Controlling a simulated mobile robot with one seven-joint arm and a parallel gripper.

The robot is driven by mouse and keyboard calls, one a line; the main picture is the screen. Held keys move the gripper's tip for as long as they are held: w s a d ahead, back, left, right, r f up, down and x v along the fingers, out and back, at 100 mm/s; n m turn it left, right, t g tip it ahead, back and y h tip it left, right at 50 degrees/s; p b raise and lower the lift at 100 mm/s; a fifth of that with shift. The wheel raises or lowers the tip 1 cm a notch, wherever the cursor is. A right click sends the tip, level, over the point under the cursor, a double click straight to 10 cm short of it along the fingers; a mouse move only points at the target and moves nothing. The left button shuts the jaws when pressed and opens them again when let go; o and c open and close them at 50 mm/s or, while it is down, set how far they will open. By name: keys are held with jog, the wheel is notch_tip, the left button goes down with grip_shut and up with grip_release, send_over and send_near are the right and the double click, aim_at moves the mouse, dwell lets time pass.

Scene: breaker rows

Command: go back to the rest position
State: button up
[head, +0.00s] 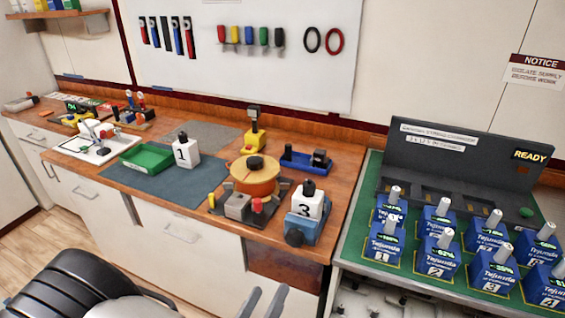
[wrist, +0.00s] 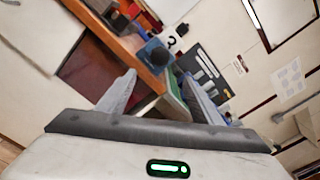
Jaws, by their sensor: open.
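My gripper (head: 263,301) shows at the bottom middle of the head view, only its two grey finger ends, in front of the bench cabinets. In the wrist view my gripper (wrist: 159,84) has its fingers wide apart with nothing between them but the distant bench edge. The fingers touch nothing that I can see. A white block marked 3 (head: 308,204) stands in a blue holder (head: 302,230) at the bench's front right corner, beyond the gripper. A white block marked 1 (head: 186,151) stands on the blue-grey mat (head: 170,186).
Several blue breaker units (head: 438,254) stand in rows on the green panel (head: 364,207) at the right, below a display reading READY (head: 530,155). A green tray (head: 147,157) and an orange round device (head: 255,174) are on the bench.

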jog(key=s+d+r+m+g+h+p, duration=0.3)
jog(key=d+r+m+g, duration=1.45)
jog(key=m, duration=0.65)
notch_tip(320, 180, up, 14)
jog(key=s+d+m+t+y+p, duration=0.2)
jog(key=m+t+y, duration=0.4)
jog(key=m, duration=0.9)
jog(key=y+p, duration=0.1)
jog(key=y, duration=0.2)
jog(key=shift+s+d+r+m, duration=0.15)
jog(key=shift+s+r+m, duration=0.05)
jog(key=shift+m, duration=0.2)
